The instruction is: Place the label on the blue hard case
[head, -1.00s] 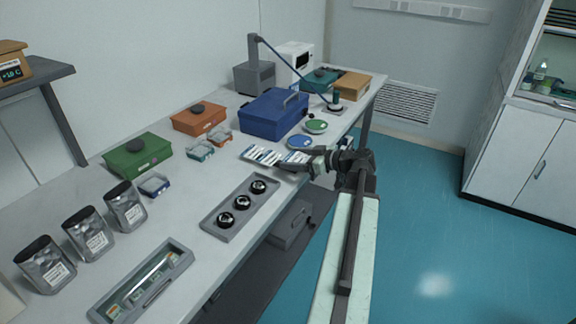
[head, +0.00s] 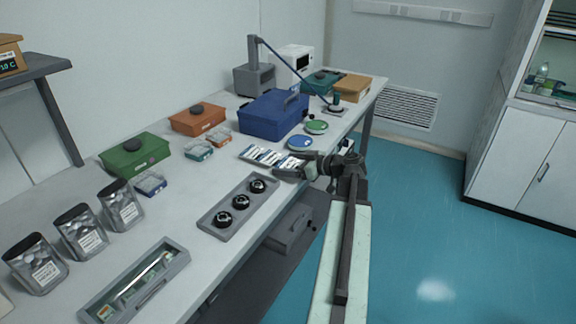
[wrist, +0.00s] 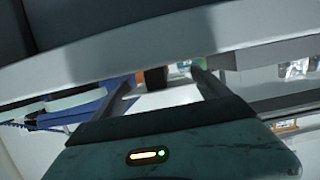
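The blue hard case (head: 272,117) stands closed on the bench, its handle on top. In front of it lies a shallow tray of white and blue labels (head: 262,155); I cannot tell the single labels apart. My gripper (head: 283,164) is at the right end of this tray, reaching in from the aisle side. In the wrist view its two dark fingers (wrist: 163,82) stand apart, with a pale surface between them. I see no label clearly held. The fingers hide part of the tray's right end.
Blue (head: 300,143) and green (head: 316,127) discs lie between the case and the bench's front edge. A grey tray with three black round parts (head: 215,222) is nearer. Orange (head: 198,121) and green (head: 136,157) boxes stand along the back. The aisle floor (head: 430,220) is clear.

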